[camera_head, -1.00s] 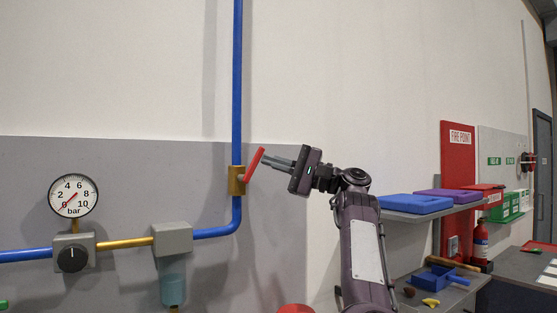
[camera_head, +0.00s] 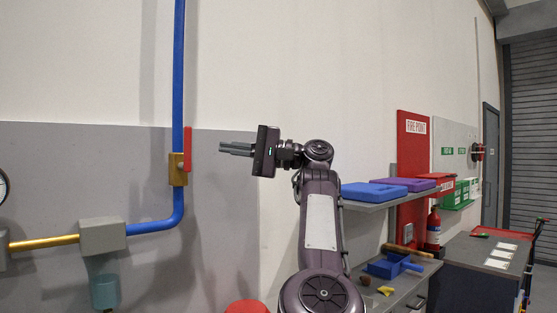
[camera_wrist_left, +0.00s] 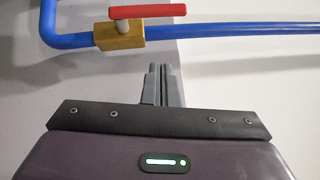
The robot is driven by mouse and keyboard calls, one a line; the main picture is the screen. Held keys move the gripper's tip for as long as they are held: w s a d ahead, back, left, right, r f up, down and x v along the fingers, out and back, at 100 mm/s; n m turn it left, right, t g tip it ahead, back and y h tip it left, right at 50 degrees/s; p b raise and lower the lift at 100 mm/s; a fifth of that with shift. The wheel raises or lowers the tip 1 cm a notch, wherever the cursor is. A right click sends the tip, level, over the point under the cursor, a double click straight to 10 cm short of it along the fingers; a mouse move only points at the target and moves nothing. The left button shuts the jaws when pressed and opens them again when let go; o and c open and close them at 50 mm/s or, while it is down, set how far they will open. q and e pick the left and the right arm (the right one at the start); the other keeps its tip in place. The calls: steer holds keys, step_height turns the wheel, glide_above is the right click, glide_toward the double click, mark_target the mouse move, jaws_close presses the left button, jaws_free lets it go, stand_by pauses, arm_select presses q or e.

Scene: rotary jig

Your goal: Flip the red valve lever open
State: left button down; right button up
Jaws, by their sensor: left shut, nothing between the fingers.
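The red valve lever (camera_head: 187,142) stands upright, in line with the vertical blue pipe (camera_head: 179,60). It is mounted on a brass valve body (camera_head: 177,170). In the left wrist view the lever (camera_wrist_left: 147,11) lies along the pipe's direction above the brass body (camera_wrist_left: 122,37). My left gripper (camera_head: 221,148) is shut and empty, to the right of the lever with a gap between them. Its closed fingers (camera_wrist_left: 161,68) point toward the valve in the wrist view, apart from it. My right gripper is not in view.
A grey filter block (camera_head: 102,235) and a brass pipe (camera_head: 45,242) are at lower left. At right, a shelf holds blue (camera_head: 375,192) and purple (camera_head: 403,184) cases. A fire extinguisher (camera_head: 433,230) stands beyond. The wall between valve and shelf is mostly clear.

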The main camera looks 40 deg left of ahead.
arm_select(q)
steer(key=r+p+v, duration=0.1)
steer(key=p+v, duration=0.1)
steer(key=v, duration=0.6)
steer(key=shift+d+f, duration=0.3)
steer(key=shift+d, duration=0.3)
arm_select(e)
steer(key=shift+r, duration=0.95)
arm_select(q)
steer(key=shift+w+a+f, duration=0.1)
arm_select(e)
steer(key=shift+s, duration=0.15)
